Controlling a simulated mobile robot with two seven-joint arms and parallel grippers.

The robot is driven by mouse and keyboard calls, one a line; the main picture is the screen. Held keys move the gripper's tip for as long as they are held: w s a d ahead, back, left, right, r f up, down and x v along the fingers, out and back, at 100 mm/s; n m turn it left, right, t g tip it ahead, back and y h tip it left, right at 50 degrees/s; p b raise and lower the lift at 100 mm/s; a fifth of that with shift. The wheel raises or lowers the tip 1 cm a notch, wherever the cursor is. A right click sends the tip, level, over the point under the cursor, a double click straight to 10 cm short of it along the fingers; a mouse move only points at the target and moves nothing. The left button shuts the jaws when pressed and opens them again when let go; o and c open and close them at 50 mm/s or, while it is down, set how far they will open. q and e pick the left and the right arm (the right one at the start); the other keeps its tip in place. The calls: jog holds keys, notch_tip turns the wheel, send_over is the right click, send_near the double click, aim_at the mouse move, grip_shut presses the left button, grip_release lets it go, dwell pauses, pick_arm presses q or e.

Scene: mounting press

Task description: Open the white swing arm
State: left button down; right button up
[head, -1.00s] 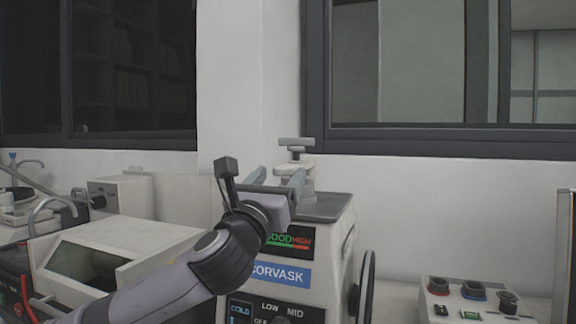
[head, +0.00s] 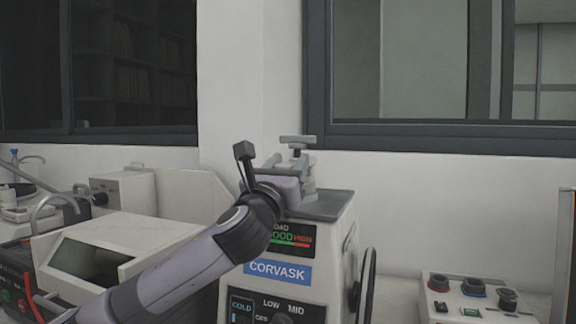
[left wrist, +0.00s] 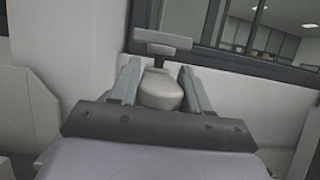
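The mounting press is the white machine with a blue CORVASK label (head: 277,271) in the middle of the head view. On its grey top stands a white rounded part with a grey T-shaped handle (head: 297,141) above it. In the left wrist view the handle (left wrist: 163,42) stands over the white rounded part (left wrist: 160,91), which shows between my fingers. I cannot tell how much of this is the swing arm; my gripper hides the rest. My left gripper (left wrist: 160,88) is open, its two fingers spread either side of the white part. Contact is not clear. My right gripper is out of view.
A white box with a dark window (head: 88,262) stands left of the press. A black handwheel (head: 367,285) is on the press's right side. A control box with several knobs (head: 475,298) sits further right. A wall and dark-framed windows are behind.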

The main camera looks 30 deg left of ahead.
pick_arm(q)
jog(key=shift+w+d+r+n+g+y+p, duration=0.15)
jog(key=shift+d+n+g+y+p, duration=0.15)
jog(key=shift+d+y+p, duration=0.2)
jog(key=shift+w+d+r+n+g+y+p, duration=0.1)
jog(key=shift+w+d+n+g+y+p, duration=0.1)
jog(key=shift+d+n+y+p, duration=0.3)
jog(key=shift+w+d+f+n+g+y+p, duration=0.15)
jog(key=shift+d+n+g+y+p, duration=0.25)
jog(key=shift+y, duration=0.55)
jog(key=shift+w+d+f+n+g+y+p, duration=0.15)
jog(key=shift+d+n+g+y+p, duration=0.2)
jog(key=shift+y, duration=0.6)
jog(key=shift+a, duration=0.1)
jog(key=c, duration=0.6)
grip_release()
jog(key=b+v, duration=0.1)
jog(key=v, duration=0.6)
jog(key=shift+b, duration=0.35)
jog(key=shift+s, duration=0.1)
